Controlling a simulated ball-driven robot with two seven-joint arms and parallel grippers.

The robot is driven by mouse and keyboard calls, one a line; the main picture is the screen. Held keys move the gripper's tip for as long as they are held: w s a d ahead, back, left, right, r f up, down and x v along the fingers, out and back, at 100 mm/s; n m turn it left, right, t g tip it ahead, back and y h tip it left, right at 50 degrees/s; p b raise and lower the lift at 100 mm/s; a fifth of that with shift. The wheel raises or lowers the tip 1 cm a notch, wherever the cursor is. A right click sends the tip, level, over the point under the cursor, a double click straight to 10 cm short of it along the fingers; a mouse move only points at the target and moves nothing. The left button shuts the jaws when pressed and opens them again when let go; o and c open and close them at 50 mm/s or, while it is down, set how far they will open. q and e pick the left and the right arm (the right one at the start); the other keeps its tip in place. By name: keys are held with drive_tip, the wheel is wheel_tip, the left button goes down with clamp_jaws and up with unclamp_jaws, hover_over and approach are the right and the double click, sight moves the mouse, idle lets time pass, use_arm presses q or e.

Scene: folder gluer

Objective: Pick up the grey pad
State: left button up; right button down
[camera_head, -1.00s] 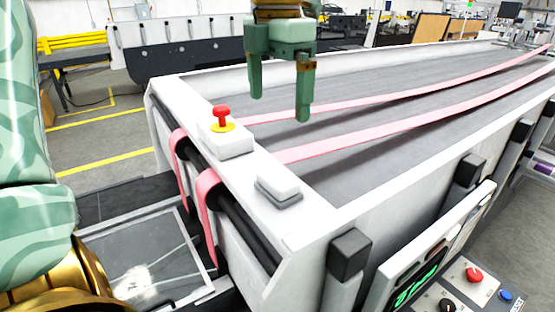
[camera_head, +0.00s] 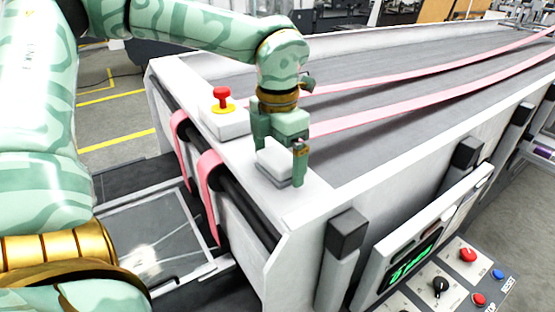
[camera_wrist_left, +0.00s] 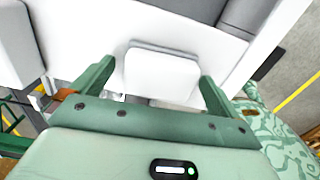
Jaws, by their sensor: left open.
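The grey pad (camera_head: 273,161) is a small block with a pale top and a darker grey base, lying on the white end ledge of the machine. My left gripper (camera_head: 279,168) is open, pointing down at the pad, with one finger on either side of it. In the left wrist view, the pad (camera_wrist_left: 160,72) sits between the two spread fingers, with gaps showing beside it. Part of the pad is hidden behind the gripper in the head view. My right gripper is not in view.
A red emergency button (camera_head: 221,97) on a white box stands on the same ledge, left of the gripper. Pink belts (camera_head: 400,109) run along the machine bed. A control panel (camera_head: 430,262) with knobs is at the lower right.

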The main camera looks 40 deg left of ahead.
use_arm(q)
drive_tip(key=shift+w+a+f, duration=0.1)
drive_tip(key=shift+f, duration=0.2)
drive_tip(key=c, duration=1)
drive_tip(key=shift+c, duration=0.2)
drive_tip(key=shift+r, duration=0.1)
drive_tip(key=shift+r, duration=0.65)
drive_tip(key=s+d+r+b, duration=0.3)
drive_tip(key=s+d+r, duration=0.1)
drive_tip(key=d+r, duration=0.7)
drive_tip(key=shift+d+r+b, duration=0.3)
drive_tip(key=shift+d+b, duration=0.05)
drive_tip(key=shift+d, duration=1)
